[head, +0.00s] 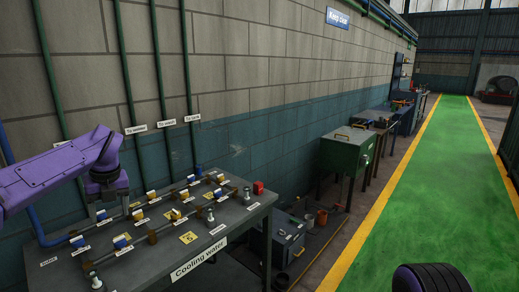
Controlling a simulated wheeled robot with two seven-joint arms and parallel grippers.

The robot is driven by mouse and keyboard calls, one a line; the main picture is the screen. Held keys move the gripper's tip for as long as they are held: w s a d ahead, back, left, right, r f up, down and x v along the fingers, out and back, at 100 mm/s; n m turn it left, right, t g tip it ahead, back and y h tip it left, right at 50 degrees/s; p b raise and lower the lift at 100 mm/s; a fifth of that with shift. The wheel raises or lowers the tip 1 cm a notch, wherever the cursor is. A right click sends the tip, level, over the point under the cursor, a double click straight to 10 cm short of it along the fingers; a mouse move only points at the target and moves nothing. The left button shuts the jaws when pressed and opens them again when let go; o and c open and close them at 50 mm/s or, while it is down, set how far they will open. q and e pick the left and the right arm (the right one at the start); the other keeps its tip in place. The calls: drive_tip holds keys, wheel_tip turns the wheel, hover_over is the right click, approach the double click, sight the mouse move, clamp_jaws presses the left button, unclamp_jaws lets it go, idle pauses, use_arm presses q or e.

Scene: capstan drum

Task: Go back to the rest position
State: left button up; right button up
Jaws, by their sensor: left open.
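My left arm comes in from the left in the head view, purple with a dark wrist. My left gripper (107,196) points down above the left part of the cooling water bench (232,238). It is open and I see nothing held in it. It is small and dark here, and whether it touches the pipework below cannot be told.
The bench carries labelled pipes and several blue, yellow and white valves. A red item (258,188) stands at its far corner. Green pipes run up the block wall (230,75). A green cabinet (347,150) stands farther on.

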use_arm(q)
drive_tip(key=w+d+f+m+t+y+b, duration=0.1)
drive_tip(key=d+f+m+t+y, duration=0.1)
drive_tip(key=f+m+y, duration=0.4)
drive_tip(key=d+f+m+t+y+b, duration=0.1)
drive_tip(key=d+f+m+t, duration=0.15)
drive_tip(key=f+m, duration=0.7)
drive_tip(key=s+d+f+m+t+h+b, duration=0.1)
drive_tip(key=s+d+f+m+t, duration=0.15)
drive_tip(key=f+m, duration=0.4)
drive_tip(key=s+d+f+m+t+h+b, duration=0.1)
drive_tip(key=s+d+f+m, duration=0.25)
drive_tip(key=f, duration=0.65)
drive_tip(key=s+d+f+m+g+h+b, duration=0.3)
drive_tip(key=s+f+m, duration=0.4)
drive_tip(key=s+f, duration=0.7)
drive_tip(key=s+a+f+m+g+b, duration=0.1)
drive_tip(key=s+a+f+m, duration=0.1)
drive_tip(key=s, duration=0.8)
drive_tip(key=s+a+f+m+g+h+b, duration=0.1)
drive_tip(key=s+f, duration=0.3)
drive_tip(key=s, duration=0.6)
drive_tip(key=shift+s+a+m+g+b, duration=0.4)
drive_tip(key=shift+a+m+b, duration=0.1)
drive_tip(key=shift+m, duration=0.35)
